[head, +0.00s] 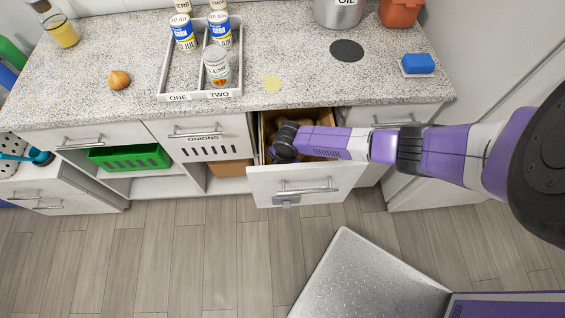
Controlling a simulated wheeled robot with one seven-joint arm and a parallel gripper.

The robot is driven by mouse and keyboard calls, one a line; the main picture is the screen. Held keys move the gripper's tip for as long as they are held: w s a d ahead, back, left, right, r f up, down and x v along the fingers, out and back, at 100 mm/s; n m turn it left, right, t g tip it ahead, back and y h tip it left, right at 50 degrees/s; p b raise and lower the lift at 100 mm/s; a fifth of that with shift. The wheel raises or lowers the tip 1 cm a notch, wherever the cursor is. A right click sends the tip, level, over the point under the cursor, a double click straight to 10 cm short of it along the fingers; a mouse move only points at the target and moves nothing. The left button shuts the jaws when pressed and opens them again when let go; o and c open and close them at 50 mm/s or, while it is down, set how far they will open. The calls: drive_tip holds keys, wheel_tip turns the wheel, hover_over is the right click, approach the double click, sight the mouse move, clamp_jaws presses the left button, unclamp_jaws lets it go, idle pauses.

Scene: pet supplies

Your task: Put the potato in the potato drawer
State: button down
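An open drawer (305,184) sticks out below the counter, right of the drawer labelled ONIONS (203,139). No label can be read on its front. Brown rounded shapes show inside it, partly hidden by my arm; I cannot tell them apart. My arm reaches in from the right, and its dark wrist end (284,141) is over the open drawer's left part. My gripper's fingers are hidden, so I cannot see whether they hold anything. A round orange-brown item (119,80), looking more like an onion than a potato, sits on the counter at left.
A two-part tray (200,97) with cans stands on the counter, near a yellow round patch (271,83), a dark disc (347,50) and a blue sponge (418,63). A green basket (130,156) sits below. The floor before the drawers is clear at left.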

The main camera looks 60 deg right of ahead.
drive_tip(key=shift+f, duration=0.15)
drive_tip(key=shift+f, duration=0.15)
drive_tip(key=c, duration=0.6)
unclamp_jaws()
drive_tip(key=r, duration=0.4)
drive_tip(key=s+r+p, duration=0.1)
drive_tip(key=r, duration=0.7)
drive_tip(key=shift+s+a+r+p, duration=0.15)
drive_tip(key=shift+p, duration=0.15)
